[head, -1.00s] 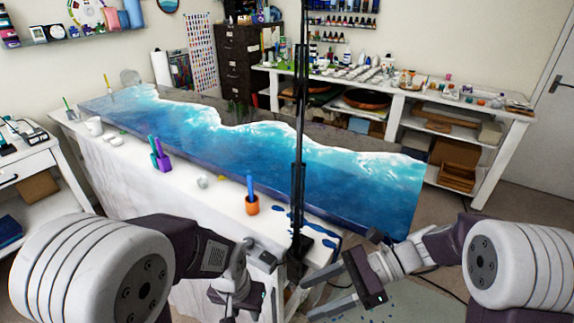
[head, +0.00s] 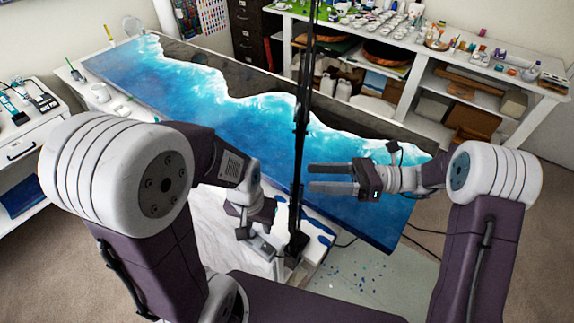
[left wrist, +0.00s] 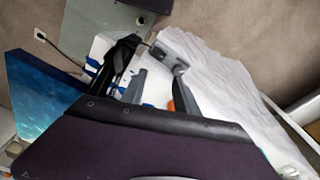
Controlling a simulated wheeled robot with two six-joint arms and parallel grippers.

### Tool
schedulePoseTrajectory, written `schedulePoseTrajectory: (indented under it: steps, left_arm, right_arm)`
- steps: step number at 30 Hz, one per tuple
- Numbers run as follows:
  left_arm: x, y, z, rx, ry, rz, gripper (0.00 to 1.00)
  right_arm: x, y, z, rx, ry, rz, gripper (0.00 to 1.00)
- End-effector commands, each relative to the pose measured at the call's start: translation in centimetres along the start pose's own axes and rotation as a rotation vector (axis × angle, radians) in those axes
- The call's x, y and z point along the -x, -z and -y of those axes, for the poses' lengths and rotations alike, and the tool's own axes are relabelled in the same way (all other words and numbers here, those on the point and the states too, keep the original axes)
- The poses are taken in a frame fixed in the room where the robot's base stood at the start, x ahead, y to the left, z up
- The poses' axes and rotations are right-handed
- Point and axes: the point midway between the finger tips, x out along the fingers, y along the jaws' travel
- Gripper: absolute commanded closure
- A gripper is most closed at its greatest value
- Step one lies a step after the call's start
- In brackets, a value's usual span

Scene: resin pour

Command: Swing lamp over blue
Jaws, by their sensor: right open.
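A tall black lamp pole (head: 300,130) stands upright at the near edge of the table, its foot (head: 290,255) at the corner. The pole leaves the top of the head view, so the lamp's head is not seen. The blue resin (head: 210,110) with white wave lines covers the slab behind the pole. My left gripper (head: 258,240) is low, just left of the pole's foot; in the left wrist view (left wrist: 158,80) its fingers are apart with nothing seen between them. My right gripper (head: 310,178) is open and empty, right of the pole, in front of the slab.
A white shelf unit (head: 440,75) with jars and boards stands along the back wall. A white side table (head: 25,140) is at the left. Blue specks lie on the floor mat (head: 355,275). My left arm hides part of the white-covered table (head: 222,200).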

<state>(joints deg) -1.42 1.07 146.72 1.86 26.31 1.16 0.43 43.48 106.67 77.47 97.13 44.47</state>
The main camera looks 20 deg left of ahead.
Motion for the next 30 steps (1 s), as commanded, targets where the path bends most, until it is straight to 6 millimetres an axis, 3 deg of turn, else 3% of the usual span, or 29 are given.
schedulePoseTrajectory:
  steps: [6,12,22,23,28,30]
  left_arm:
    - [1.8,0.2,0.0,0.0,0.0,-0.001,0.64]
    - [2.6,0.3,-0.1,0.0,0.0,-0.001,0.64]
    - [2.6,0.3,-0.1,0.0,0.0,-0.001,0.64]
    - [2.6,0.3,-0.1,0.0,0.0,-0.001,0.64]
    - [2.6,0.3,-0.1,0.0,0.0,-0.001,0.64]
    - [2.6,0.3,-0.1,0.0,0.0,-0.001,0.64]
  right_arm:
    - [-4.6,-0.3,-0.3,-0.004,-0.006,-0.002,0.45]
    - [-7.6,-0.2,-0.1,-0.002,-0.002,-0.001,0.45]
    - [-8.3,0.0,0.0,-0.001,0.0,0.0,0.45]
    - [-8.3,0.0,0.0,-0.001,0.0,0.0,0.51]
    - [-8.3,0.0,0.0,-0.001,0.001,-0.001,0.98]
    - [-8.3,0.0,0.0,-0.001,0.001,-0.001,1.0]
